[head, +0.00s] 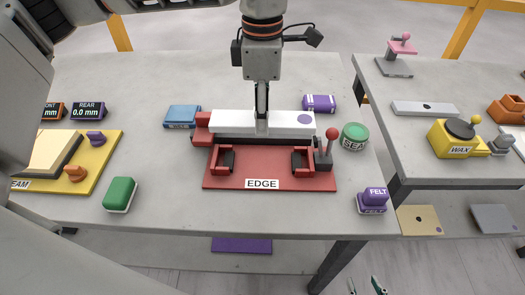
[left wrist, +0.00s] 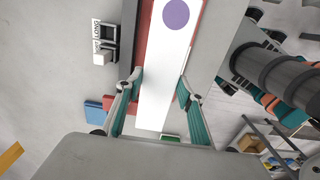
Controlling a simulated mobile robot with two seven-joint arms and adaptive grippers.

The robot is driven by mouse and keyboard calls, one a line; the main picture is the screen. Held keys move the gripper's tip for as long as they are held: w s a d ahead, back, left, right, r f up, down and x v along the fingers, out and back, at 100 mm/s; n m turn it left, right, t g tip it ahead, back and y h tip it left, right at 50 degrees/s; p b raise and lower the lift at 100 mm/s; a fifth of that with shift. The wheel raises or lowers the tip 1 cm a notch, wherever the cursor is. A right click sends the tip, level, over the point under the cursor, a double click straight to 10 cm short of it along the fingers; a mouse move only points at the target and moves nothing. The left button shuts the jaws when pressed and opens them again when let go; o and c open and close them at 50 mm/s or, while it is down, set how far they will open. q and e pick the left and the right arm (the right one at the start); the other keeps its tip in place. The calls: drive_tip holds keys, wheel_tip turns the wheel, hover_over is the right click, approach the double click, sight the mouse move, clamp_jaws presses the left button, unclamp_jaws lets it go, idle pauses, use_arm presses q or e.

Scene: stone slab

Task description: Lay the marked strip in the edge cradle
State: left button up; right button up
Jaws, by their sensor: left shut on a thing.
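The marked strip (head: 285,121) is a long white bar with a purple dot near its right end. It lies level across the back of the red edge cradle (head: 270,172), whose front carries two red clamps and the label EDGE. I cannot tell whether the strip touches the cradle. My left gripper (head: 262,130) reaches down from above and is shut on the strip's middle. In the left wrist view the strip (left wrist: 160,75) lies between the teal fingers (left wrist: 158,92). My right gripper (head: 365,286) shows only its spread fingertips at the bottom edge, empty.
A red-knobbed lever (head: 331,135) stands at the cradle's right end, by a green SET button (head: 354,136). A blue block (head: 182,116) and purple roll (head: 319,103) lie behind. A green block (head: 120,193) and a FELT block (head: 373,199) flank the cradle.

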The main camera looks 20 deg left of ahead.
use_arm(q)
wheel_tip(320, 180, down, 12)
drive_tip(key=shift+r, duration=0.15)
idle(0.4)
drive_tip(key=shift+f+b, duration=0.2)
drive_tip(key=shift+b, duration=0.1)
drive_tip(key=o, duration=1.4)
drive_tip(key=shift+o, duration=0.2)
wheel_tip(320, 180, up, 12)
drive_tip(key=shift+r, duration=0.15)
